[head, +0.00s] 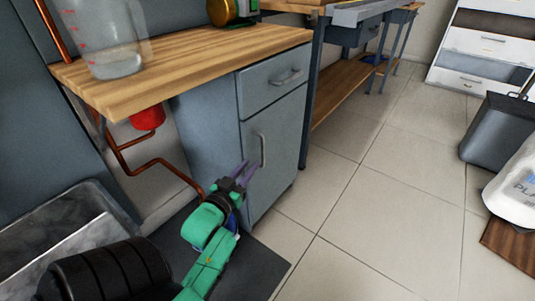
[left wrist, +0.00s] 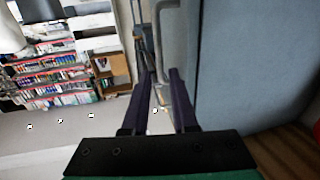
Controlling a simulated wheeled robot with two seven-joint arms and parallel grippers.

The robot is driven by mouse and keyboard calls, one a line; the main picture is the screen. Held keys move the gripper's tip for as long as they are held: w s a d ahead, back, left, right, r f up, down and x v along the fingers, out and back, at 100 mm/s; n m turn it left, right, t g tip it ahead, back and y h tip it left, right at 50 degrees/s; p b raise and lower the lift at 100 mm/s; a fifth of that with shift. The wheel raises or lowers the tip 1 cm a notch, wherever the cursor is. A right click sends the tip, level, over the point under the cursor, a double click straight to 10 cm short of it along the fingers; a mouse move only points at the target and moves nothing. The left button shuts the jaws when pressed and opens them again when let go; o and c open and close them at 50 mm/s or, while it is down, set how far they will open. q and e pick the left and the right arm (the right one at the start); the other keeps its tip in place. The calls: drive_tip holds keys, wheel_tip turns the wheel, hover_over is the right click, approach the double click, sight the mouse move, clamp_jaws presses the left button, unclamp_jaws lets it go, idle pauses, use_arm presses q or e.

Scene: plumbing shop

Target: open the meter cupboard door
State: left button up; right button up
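The meter cupboard door (head: 280,165) is a grey-blue panel below a drawer, under the wooden worktop. It looks shut. Its upright metal handle (head: 263,150) is near the door's left edge. My left gripper (head: 248,172) is in front of the door, just left of and below the handle. In the left wrist view its two dark fingers (left wrist: 160,72) are apart. The handle (left wrist: 168,35) shows just beyond the fingertips, in line with the gap; I cannot tell whether it lies between them. My right gripper is not in view.
The wooden worktop (head: 200,58) holds a clear measuring jug (head: 108,40). A copper pipe (head: 150,163) runs left of the cupboard. A steel sink (head: 50,235) is at lower left. Tiled floor (head: 375,205) is clear right of the cupboard; a dark bin (head: 495,130) stands at far right.

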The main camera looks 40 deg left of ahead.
sight(262, 150)
use_arm(q)
drive_tip(key=b+x, duration=0.2)
drive_tip(key=x, duration=0.6)
drive_tip(key=shift+w+f, duration=0.1)
drive_tip(key=shift+w, duration=0.1)
drive_tip(key=shift+w+a, duration=0.1)
drive_tip(key=shift+w, duration=0.45)
clamp_jaws()
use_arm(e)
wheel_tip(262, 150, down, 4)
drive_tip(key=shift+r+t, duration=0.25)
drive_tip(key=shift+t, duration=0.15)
